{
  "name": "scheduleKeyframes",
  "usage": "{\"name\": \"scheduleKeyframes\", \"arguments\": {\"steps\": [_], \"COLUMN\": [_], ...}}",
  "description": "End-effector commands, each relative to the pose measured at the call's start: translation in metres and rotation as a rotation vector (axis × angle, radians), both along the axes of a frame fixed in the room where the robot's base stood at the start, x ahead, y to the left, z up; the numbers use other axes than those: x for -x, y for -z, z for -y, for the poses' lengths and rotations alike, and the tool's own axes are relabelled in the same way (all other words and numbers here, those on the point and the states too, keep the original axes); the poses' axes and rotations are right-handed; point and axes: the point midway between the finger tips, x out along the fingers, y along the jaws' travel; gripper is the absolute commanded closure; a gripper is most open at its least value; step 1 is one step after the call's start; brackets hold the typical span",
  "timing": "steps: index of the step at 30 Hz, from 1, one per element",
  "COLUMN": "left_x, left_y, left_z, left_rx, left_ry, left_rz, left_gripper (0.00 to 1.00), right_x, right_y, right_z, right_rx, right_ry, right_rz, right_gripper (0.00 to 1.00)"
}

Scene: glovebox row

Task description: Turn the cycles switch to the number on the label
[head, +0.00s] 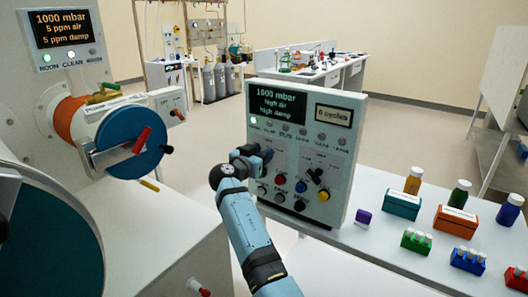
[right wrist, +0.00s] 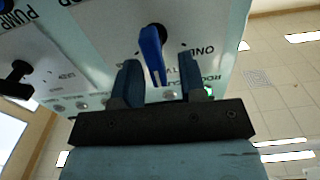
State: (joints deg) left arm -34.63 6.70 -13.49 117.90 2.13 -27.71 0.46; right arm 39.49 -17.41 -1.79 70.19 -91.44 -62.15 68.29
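The control panel (head: 345,175) stands upright mid-picture in the head view, its upper right label (head: 334,115) reading "6 cycles". My right gripper (head: 262,155) is at the panel's left side and hides part of its face. In the right wrist view its two fingers (right wrist: 160,82) are open, on either side of a blue lever switch (right wrist: 153,50), with gaps beside it. A black switch (head: 317,177) sits right of the gripper; a black one also shows in the right wrist view (right wrist: 17,78). Switch lettering is too small or cut off to tell which is cycles. My left gripper is not in view.
The panel's screen (head: 277,107) reads 1000 mbar, high air, high damp. Red, blue and yellow knobs sit low on it. Bottles and coloured boxes (head: 455,221) stand on the white table to the right. A teal round door (head: 131,142) with a red handle is at left.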

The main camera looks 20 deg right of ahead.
Motion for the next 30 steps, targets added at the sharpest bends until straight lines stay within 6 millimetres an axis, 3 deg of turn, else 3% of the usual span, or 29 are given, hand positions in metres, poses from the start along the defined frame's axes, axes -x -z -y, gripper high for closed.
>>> {"name": "scheduleKeyframes", "arguments": {"steps": [7, 12, 13, 20, 30], "left_x": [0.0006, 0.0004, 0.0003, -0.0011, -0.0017], "left_y": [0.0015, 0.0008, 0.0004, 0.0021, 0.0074], "left_z": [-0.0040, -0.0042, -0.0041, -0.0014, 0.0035], "left_rx": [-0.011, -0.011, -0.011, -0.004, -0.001], "left_ry": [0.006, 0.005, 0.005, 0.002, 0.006], "left_rz": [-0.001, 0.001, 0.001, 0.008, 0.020], "left_gripper": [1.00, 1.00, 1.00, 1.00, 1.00], "right_x": [0.0000, 0.0000, 0.0000, -0.0011, -0.0068], "right_y": [0.0002, 0.0001, 0.0001, 0.0018, 0.0008], "right_z": [-0.0002, -0.0002, -0.0001, -0.0006, -0.0050], "right_rx": [0.000, 0.000, 0.000, 0.027, 0.203], "right_ry": [0.000, 0.000, 0.000, 0.000, 0.000], "right_rz": [0.000, 0.000, 0.000, -0.033, -0.259], "right_gripper": [0.62, 0.98, 1.00, 1.00, 1.00]}}
